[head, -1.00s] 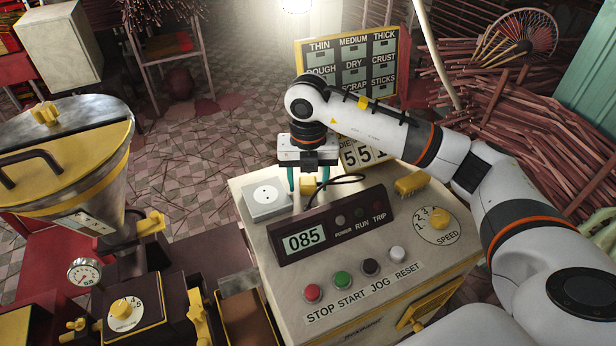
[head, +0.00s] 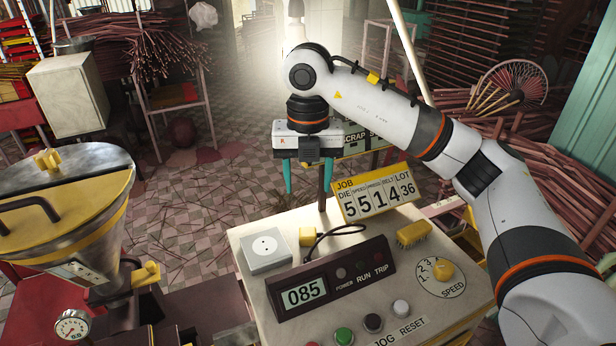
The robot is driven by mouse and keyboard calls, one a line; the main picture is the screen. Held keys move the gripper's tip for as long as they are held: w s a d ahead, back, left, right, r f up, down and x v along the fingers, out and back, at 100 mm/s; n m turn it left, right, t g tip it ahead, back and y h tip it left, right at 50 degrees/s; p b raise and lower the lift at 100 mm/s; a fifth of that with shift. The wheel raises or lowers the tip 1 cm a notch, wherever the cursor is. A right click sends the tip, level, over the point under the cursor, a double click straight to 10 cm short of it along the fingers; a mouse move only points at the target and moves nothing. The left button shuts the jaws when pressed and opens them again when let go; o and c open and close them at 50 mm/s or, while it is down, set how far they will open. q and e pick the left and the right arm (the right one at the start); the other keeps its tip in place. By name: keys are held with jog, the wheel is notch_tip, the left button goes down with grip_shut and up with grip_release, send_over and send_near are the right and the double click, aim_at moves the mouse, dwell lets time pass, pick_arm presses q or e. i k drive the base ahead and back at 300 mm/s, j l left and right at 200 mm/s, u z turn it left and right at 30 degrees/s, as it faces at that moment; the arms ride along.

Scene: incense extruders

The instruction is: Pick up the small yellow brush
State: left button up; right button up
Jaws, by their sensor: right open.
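The small yellow brush (head: 413,234) lies on the back right of the control cabinet's top (head: 250,228), below the job sign. My right gripper (head: 307,188) is open and empty, its two teal fingers pointing down. It hangs beyond and above the cabinet's back edge, to the left of the brush and well apart from it. My right arm reaches in from the right, passing above and behind the brush. The brush is not covered by anything. My left gripper is not in view.
A yellow plug (head: 307,236) with a black cord and a white socket box (head: 264,250) sit left of the brush. The job sign (head: 375,192) stands behind it. A display unit (head: 330,280) and speed knob (head: 442,270) are in front. A metal hopper (head: 75,235) stands left.

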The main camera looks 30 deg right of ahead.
aim_at(420, 230)
jog(key=k+j, duration=0.5)
jog(key=k, duration=0.2)
jog(key=k+j, duration=0.5)
jog(key=k, duration=0.15)
